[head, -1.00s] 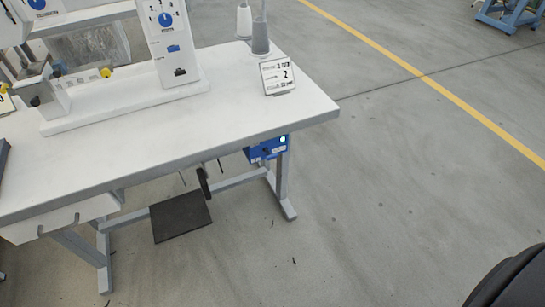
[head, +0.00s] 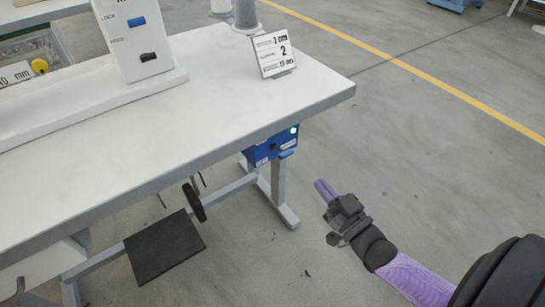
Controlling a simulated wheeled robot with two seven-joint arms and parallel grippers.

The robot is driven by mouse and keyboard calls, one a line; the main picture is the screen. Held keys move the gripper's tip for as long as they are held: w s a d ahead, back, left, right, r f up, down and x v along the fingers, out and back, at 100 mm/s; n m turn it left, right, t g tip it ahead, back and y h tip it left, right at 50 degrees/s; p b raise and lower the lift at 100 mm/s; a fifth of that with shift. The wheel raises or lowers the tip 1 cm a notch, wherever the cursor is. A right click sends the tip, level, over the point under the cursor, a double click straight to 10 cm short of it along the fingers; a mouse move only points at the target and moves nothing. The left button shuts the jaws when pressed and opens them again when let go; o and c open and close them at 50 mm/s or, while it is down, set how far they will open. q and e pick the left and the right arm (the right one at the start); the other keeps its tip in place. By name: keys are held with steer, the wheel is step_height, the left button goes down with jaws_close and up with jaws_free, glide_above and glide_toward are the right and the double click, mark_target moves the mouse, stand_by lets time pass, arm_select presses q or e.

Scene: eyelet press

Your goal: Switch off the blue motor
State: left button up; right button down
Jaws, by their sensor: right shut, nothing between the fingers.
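The blue motor (head: 268,147) hangs under the right end of the white table, partly hidden by the tabletop. A small light (head: 293,130) glows pale green-white at its upper right, and a dark knob or button shows on its front. My right gripper (head: 322,190) is to the right of and below the motor in the picture, clear of it. Its purple fingers lie together with nothing between them. My left gripper is not in view.
The white tabletop (head: 200,90) overhangs the motor, and its front right corner juts out. A number sign (head: 273,53) stands near the back right edge. A grey table leg (head: 279,190) and a dark pedal (head: 165,246) are below. Floor to the right is clear.

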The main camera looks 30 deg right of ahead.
step_height(320, 180, up, 3)
steer(key=w+t, duration=0.1)
steer(key=t, duration=0.1)
step_height(320, 180, up, 2)
steer(key=r+b, duration=0.1)
steer(key=b, duration=0.3)
glide_above(292, 153)
steer(key=a, duration=0.1)
steer(key=shift+s+f, duration=0.25)
steer(key=shift+s, duration=0.1)
steer(key=f+b, duration=0.2)
steer(key=f, duration=0.1)
steer(key=shift+s+f, duration=0.1)
steer(key=shift+s, duration=0.1)
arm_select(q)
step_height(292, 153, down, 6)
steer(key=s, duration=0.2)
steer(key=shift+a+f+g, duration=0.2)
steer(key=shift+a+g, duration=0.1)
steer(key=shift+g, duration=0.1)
arm_select(e)
steer(key=shift+f, duration=0.3)
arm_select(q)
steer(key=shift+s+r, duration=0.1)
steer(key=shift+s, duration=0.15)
